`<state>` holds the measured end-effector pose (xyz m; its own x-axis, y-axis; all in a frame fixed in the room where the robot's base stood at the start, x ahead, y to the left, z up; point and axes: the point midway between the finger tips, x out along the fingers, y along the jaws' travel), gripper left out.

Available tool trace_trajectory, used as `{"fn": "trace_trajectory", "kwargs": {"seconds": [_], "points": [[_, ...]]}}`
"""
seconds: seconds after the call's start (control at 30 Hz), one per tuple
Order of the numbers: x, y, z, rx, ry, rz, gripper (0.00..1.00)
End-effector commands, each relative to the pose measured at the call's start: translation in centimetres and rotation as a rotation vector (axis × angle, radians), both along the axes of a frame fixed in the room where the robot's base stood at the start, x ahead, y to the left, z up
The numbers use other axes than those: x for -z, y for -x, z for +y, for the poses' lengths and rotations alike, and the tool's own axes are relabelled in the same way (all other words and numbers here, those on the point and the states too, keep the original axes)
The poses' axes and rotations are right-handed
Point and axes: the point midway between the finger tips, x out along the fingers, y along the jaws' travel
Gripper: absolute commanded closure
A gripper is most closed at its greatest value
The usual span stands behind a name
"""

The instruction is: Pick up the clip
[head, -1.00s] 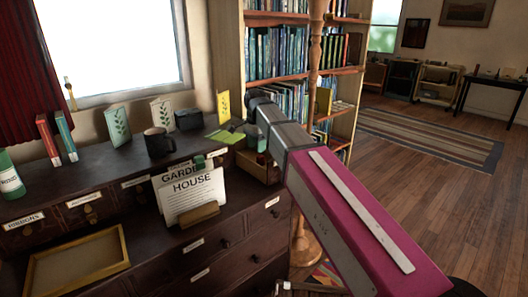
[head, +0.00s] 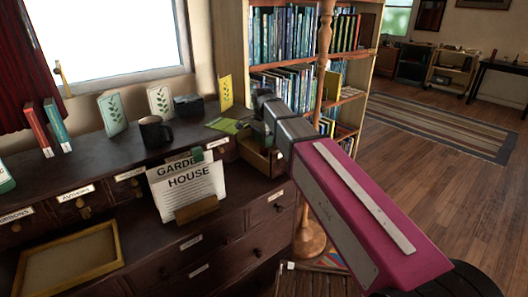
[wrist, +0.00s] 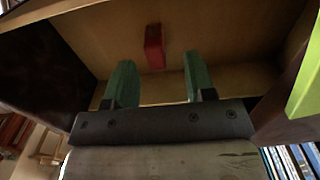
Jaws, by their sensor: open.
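A small red piece (wrist: 154,47), which may be the clip, lies inside a light wooden box, ahead of my fingers in the wrist view. My gripper (wrist: 157,84) has two green fingers spread apart with nothing between them. The red piece is beyond the fingertips, near the middle of the gap, and not touching them. In the head view my arm reaches to the wooden box (head: 258,158) at the right end of the desk; the fingers there are mostly hidden. A small green clip-like piece (head: 197,154) sits at the top of the "Garden House" paper (head: 188,188).
The box walls stand close around my gripper. A green booklet (head: 228,125), a yellow card (head: 225,92) and a dark mug (head: 155,131) are on the desk to the left. A bookshelf (head: 275,70) and a wooden post (head: 318,120) stand close behind and beside my arm.

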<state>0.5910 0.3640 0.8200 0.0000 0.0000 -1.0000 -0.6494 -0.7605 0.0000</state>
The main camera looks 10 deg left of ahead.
Motion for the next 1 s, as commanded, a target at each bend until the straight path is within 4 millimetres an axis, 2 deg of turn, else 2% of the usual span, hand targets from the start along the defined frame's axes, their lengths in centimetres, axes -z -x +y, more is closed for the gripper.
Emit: {"fn": "trace_trajectory", "kwargs": {"seconds": [0.4, 0.67, 0.8, 0.83, 1.0], "points": [[4.6, 0.3, -0.4, 0.0, 0.001, 0.001, 0.5], [4.8, 0.2, -0.4, 0.0, 0.0, 0.0, 0.5], [4.8, 0.3, -0.4, 0.0, 0.0, 0.0, 0.96], [4.8, 0.3, -0.4, 0.0, 0.0, 0.0, 1.0], [4.8, 0.3, -0.4, 0.0, 0.0, 0.0, 1.0]]}}
